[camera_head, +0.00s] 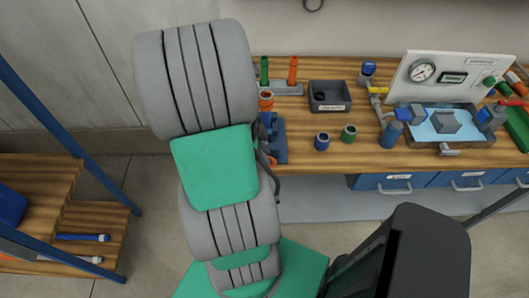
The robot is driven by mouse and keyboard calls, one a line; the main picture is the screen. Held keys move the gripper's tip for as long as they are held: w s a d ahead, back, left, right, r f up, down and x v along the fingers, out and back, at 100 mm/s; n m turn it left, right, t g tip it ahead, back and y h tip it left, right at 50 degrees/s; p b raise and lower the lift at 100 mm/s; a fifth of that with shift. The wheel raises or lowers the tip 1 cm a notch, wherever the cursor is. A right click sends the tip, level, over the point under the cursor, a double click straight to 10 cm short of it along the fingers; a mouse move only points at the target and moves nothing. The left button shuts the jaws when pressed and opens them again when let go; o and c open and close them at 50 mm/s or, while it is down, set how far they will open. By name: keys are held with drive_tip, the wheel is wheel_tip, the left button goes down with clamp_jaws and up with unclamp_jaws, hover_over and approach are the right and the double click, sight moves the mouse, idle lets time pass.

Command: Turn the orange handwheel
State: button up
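An orange curved edge (266,158) shows at the left of a blue bench device (276,139), right beside my arm. It looks like part of the orange handwheel, but my arm covers the rest. A dark curved piece (277,185) sticks out from behind my arm just below it and may be part of my gripper. The fingertips are hidden, so I cannot tell whether they are open, shut or touching the wheel.
A wooden bench (330,159) carries a grey bin (329,96), a blue cap (322,141), a green cap (349,132) and green and orange upright handles. At right stand a gauge panel (448,64) and a tray (425,138). A wooden shelf (40,178) is at left.

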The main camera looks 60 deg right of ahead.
clamp_jaws()
drive_tip(key=shift+d, duration=0.1)
